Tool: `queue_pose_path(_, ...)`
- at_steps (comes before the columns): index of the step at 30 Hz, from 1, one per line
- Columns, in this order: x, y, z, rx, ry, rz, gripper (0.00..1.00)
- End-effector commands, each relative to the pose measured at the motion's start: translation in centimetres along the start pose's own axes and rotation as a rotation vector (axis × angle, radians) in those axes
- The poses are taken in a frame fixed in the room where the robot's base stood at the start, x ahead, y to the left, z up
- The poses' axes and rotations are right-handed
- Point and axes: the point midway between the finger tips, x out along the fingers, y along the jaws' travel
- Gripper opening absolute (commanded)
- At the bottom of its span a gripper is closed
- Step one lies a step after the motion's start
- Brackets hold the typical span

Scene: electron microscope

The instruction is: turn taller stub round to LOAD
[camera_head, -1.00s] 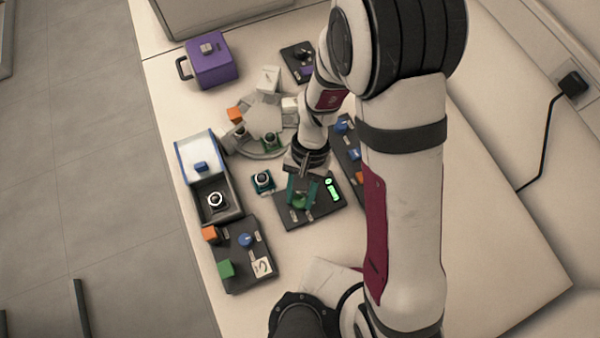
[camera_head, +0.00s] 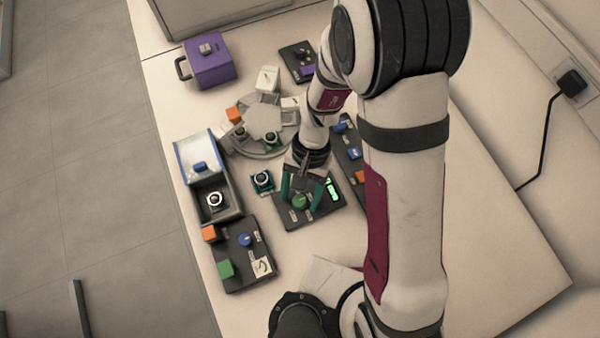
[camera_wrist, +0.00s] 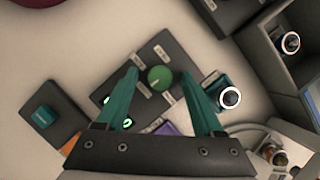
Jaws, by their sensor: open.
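My gripper (camera_head: 303,199) is open over a dark panel (camera_head: 285,215) with a round green knob (camera_head: 299,202) and a lit green display (camera_head: 332,190). In the wrist view the green knob (camera_wrist: 160,78) lies between the two teal fingers, apart from both. Two small round stubs (camera_head: 240,132) (camera_head: 271,139) sit at the near side of a pale round carousel (camera_head: 262,151); I cannot tell which is taller. Part of the carousel shows at the lower right of the wrist view. The labels are too small to read.
A stub in a teal holder (camera_head: 262,181) stands left of the panel. An open-lidded grey box (camera_head: 232,212) holds another round piece. A second panel (camera_head: 245,277) has coloured controls. A purple box (camera_head: 211,62) stands at the back left. Another panel (camera_head: 348,150) lies to the right.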

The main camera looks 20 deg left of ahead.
Motion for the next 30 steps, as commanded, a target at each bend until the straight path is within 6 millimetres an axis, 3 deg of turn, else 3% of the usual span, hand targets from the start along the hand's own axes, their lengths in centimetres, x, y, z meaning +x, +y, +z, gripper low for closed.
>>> queue_pose_path(5,-0.4,0.0,0.0,0.001,0.0,-0.001,0.69)
queue_pose_path(8,-1.9,-0.1,-0.1,0.0,0.003,-0.004,0.69)
queue_pose_path(18,-12.1,0.0,-0.1,0.0,0.005,-0.003,0.69)
queue_pose_path(21,-14.2,0.0,-0.1,0.0,0.004,-0.002,0.69)
queue_pose_path(25,-15.6,0.0,0.0,0.001,0.001,-0.001,0.69)
queue_pose_path(30,-15.8,0.0,0.0,0.0,0.0,0.001,0.69)
